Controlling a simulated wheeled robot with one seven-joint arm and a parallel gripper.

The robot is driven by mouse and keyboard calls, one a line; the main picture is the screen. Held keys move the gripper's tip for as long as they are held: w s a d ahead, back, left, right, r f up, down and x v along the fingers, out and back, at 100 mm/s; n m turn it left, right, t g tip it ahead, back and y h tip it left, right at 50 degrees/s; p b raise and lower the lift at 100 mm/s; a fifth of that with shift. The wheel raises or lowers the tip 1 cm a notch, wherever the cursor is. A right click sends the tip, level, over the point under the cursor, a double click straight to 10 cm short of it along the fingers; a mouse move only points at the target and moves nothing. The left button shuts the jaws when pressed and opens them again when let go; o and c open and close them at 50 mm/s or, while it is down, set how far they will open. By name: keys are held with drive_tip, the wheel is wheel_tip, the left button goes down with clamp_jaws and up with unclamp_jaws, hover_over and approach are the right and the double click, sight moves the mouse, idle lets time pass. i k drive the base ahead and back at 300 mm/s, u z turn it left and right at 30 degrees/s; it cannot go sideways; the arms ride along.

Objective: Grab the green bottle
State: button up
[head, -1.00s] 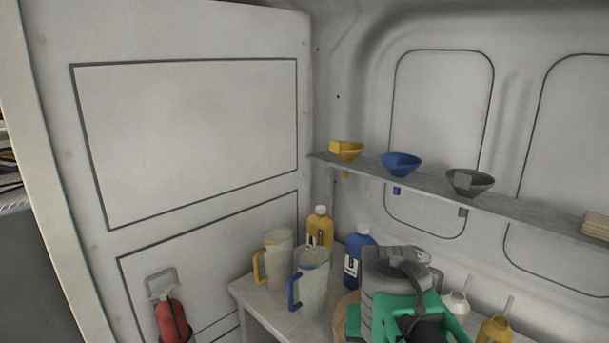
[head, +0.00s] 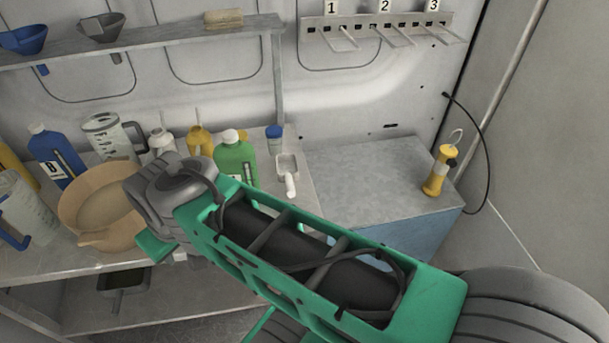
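The green bottle (head: 236,157) has a white cap and a pale label and stands upright on the worktop, right of centre on it. My green and grey arm crosses in front and hides its lower part. The arm's grey wrist end is left of the bottle, over the worktop. The gripper's fingers do not show clearly; they are hidden behind or below the wrist.
A blue bottle (head: 56,158), a tan bowl (head: 85,207), a clear jug (head: 108,140) and yellow oil can (head: 200,141) stand left of the green bottle. A white scoop (head: 289,174) lies at right. A shelf (head: 150,40) runs above. The grey cabinet top (head: 375,180) is mostly clear.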

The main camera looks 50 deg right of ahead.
sight(237, 160)
drive_tip(key=z, duration=0.6)
drive_tip(key=k, duration=0.85)
drive_tip(key=z, duration=0.15)
drive_tip(key=i, duration=0.9)
drive_tip(key=u, duration=0.45)
drive_tip(key=k, duration=0.4)
drive_tip(key=u, duration=1.6)
